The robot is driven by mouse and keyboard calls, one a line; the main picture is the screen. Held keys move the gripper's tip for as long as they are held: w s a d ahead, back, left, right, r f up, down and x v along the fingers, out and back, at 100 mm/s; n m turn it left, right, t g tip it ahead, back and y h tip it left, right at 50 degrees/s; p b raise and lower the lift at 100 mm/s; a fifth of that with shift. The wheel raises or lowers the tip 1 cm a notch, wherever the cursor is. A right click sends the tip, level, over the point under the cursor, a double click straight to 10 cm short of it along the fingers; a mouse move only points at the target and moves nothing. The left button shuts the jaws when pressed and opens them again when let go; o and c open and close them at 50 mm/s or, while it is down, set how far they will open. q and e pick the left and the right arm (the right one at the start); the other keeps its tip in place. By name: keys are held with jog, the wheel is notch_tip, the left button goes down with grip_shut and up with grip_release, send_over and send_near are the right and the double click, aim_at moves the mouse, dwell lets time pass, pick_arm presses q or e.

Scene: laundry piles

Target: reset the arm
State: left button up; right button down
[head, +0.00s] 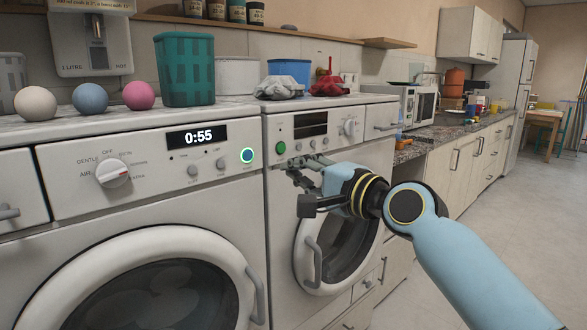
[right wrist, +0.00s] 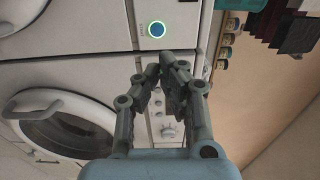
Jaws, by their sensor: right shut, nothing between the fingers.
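My right arm (head: 460,255) comes in from the lower right, light blue with black joints. My right gripper (head: 292,166) is in front of the second washing machine, near its control panel, with its fingers pointing left. In the right wrist view its fingers (right wrist: 165,72) are brought together, with nothing between them. A lit round button (head: 247,155) with a glowing ring is on the nearer machine's panel, left of the gripper and apart from it. It also shows in the right wrist view (right wrist: 156,29). My left gripper does not show.
The nearer washing machine (head: 75,230) has a display (head: 196,137) reading 0:55. On the counter stand three balls, a green basket (head: 184,68), a blue container (head: 289,71), and grey (head: 279,87) and red (head: 328,82) cloth piles. The floor (head: 500,195) at right is clear.

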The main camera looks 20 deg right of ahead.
dwell(0.6)
jog(key=s+d+f+g+h, duration=0.1)
jog(key=s+d+f+g, duration=0.3)
jog(key=f, duration=0.9)
jog(key=s+a+f+n+g+h, duration=0.15)
jog(key=s+f, duration=0.45)
jog(key=f, duration=0.7)
jog(key=s+d+f+m+g+h, duration=0.15)
jog(key=s+f, duration=0.35)
jog(key=f, duration=0.8)
jog(key=s+d+f+n+g+h, duration=0.25)
jog(key=s+f+n+g, duration=0.2)
jog(key=s+f, duration=1.05)
jog(key=s+d+f+n+g, duration=0.1)
jog(key=s+f+n, duration=0.1)
jog(key=s, duration=0.6)
jog(key=s+d+f+n+g, duration=0.1)
jog(key=s+f+n+g, duration=0.1)
jog(key=s, duration=0.7)
jog(key=s+d+f+n+g, duration=0.1)
jog(key=s+f+n, duration=0.3)
jog(key=s+n, duration=0.2)
jog(key=s, duration=0.2)
jog(key=shift+s+g, duration=0.35)
jog(key=shift+h, duration=0.25)
